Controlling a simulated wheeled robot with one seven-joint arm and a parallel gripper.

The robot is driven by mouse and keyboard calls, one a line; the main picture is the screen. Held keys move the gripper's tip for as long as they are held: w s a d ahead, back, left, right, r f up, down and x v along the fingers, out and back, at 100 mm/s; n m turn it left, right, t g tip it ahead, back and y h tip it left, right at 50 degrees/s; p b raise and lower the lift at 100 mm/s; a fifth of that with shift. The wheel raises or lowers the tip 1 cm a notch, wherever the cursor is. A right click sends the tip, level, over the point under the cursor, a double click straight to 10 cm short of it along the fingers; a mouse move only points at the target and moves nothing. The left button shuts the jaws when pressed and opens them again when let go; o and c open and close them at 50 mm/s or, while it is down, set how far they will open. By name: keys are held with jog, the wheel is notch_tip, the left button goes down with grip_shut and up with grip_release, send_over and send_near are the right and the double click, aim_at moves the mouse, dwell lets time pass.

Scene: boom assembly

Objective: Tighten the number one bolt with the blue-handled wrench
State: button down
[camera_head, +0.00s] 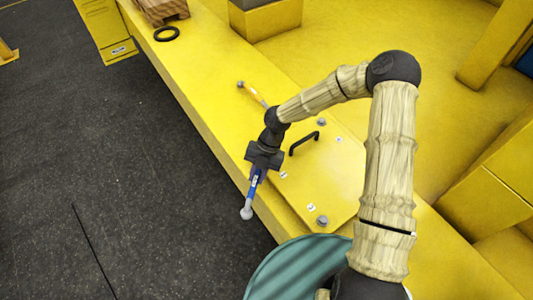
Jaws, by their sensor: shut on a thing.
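My gripper (259,168) is shut on the blue-handled wrench (254,186), near the left edge of a raised yellow plate (300,185). The wrench's silver end (246,212) points toward the bottom of the picture, over the dark floor as seen here. Its other end is hidden behind my gripper. A bolt (322,221) sits at the plate's near corner and another bolt (321,122) at its right far corner. Small white number labels (311,207) lie by them, too small to read, so I cannot tell which bolt is number one.
A black handle (304,143) rises from the plate. A pale orange bar with a silver end (240,84) lies beyond my gripper, partly hidden by my arm. A black ring (167,33) and wooden block (160,10) lie farther back. Yellow blocks (265,17) stand around.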

jog(key=shift+d+n+p, duration=0.3)
jog(key=shift+d+n, duration=0.2)
jog(key=shift+n, duration=0.1)
jog(key=shift+s, duration=0.1)
jog(key=shift+r+p, duration=1.6)
jog(key=shift+r, duration=0.55)
notch_tip(320, 180, up, 5)
jog(key=p, duration=0.3)
jog(key=shift+p, duration=0.4)
